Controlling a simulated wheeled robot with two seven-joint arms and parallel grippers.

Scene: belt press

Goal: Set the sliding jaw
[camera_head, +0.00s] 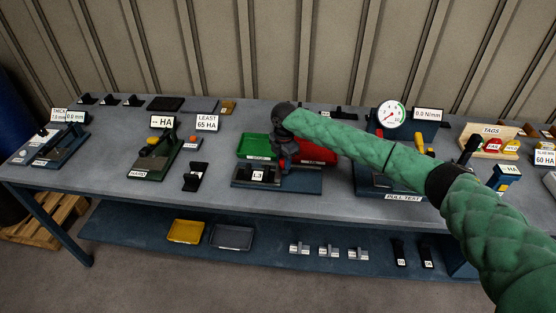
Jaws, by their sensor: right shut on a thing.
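A dark blue fixture (308,186) with a flat base stands at the front middle of the bench. A small dark block with white labels (260,174) sits on its left part. My right gripper (286,166) points down over the middle of this fixture, just right of the labelled block, and is shut on what appears to be the sliding jaw. The gripper hides most of that part and its fingertips are too small to make out. My left gripper is not in view.
A green tray (256,145) and a red tray (318,154) lie behind the fixture. The pull test stand with its dial (391,114) is to the right, partly behind my arm. A hardness tester (155,160) stands left. The bench front left (100,183) is clear.

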